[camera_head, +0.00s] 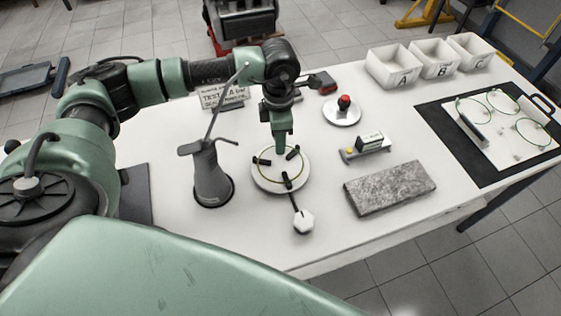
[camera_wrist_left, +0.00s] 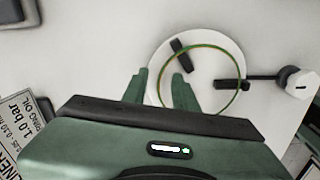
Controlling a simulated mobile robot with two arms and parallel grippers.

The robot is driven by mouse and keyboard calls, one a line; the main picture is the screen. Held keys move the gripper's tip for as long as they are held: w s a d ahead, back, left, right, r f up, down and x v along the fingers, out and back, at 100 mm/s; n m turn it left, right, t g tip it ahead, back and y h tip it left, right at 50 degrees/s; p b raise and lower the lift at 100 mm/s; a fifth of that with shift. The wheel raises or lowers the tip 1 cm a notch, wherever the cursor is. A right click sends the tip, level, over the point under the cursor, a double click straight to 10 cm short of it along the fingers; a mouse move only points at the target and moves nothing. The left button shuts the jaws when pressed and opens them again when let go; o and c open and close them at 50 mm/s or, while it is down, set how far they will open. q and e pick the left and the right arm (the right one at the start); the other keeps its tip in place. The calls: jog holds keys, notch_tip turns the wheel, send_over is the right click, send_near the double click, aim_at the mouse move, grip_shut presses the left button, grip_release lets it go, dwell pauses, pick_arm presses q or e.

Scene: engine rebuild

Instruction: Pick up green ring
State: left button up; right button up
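The green ring (camera_head: 303,170) is thin and lies over black pads on a white round fixture (camera_head: 262,185) near the middle of the table. In the left wrist view the ring (camera_wrist_left: 245,70) shows as a thin green-and-yellowish loop. My left gripper (camera_head: 281,152) points down above the far side of the fixture. In the left wrist view its two fingers (camera_wrist_left: 160,76) are apart, with the ring's left edge appearing between them. I cannot tell the exact height of the fingertips over the ring. My right gripper is not in view.
A grey oil can (camera_head: 210,178) stands left of the fixture, with a sign (camera_head: 222,97) behind. A white hexagonal knob (camera_head: 303,221) sits in front. A grey stone block (camera_head: 390,188), a red button (camera_head: 344,102) and bins (camera_head: 393,68) stand rightward. Other thin rings lie on a board (camera_head: 487,140).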

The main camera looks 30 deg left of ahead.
pick_arm(q)
grip_shut()
